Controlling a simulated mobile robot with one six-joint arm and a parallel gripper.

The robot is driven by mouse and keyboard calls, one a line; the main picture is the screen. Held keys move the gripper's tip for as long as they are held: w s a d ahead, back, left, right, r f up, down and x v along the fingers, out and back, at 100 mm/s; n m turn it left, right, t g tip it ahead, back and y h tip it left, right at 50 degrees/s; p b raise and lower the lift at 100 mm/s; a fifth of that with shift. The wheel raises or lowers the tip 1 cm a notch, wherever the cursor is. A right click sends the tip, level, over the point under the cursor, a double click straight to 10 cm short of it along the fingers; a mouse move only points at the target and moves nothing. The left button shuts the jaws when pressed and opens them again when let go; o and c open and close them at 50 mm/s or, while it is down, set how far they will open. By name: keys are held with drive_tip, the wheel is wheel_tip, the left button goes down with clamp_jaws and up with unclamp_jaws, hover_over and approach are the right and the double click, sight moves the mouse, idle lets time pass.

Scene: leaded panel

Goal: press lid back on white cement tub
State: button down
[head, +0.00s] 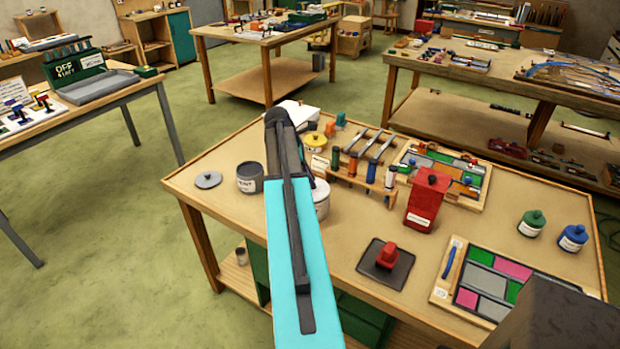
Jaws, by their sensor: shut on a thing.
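A white tub (321,199) stands on the near workbench, just right of my arm, which covers its left part. Its top rim and lid cannot be made out. My teal arm reaches from the bottom of the head view over the bench and bends at a dark joint. My gripper is mostly hidden behind this arm, close to the white tub; its fingertips do not show, and I cannot see what is between them. A grey tub (249,178) with a pale label stands left of the arm. A round grey lid (208,180) with a small knob lies flat left of it.
A yellow-lidded jar (316,140), a tool rack (362,178) and a red box (427,203) stand right of the arm. A red-handled block sits on a dark plate (386,267). Leaded panels (500,285) lie farther right. The bench's front left is clear.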

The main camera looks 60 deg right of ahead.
drive_tip(key=c, duration=1.5)
unclamp_jaws()
drive_tip(key=shift+f, duration=0.9)
idle(0.9)
drive_tip(key=shift+r, duration=0.15)
idle(1.1)
drive_tip(key=shift+o, duration=0.3)
drive_tip(key=o, duration=0.6)
drive_tip(key=shift+r+p, duration=0.15)
drive_tip(key=shift+p, duration=0.2)
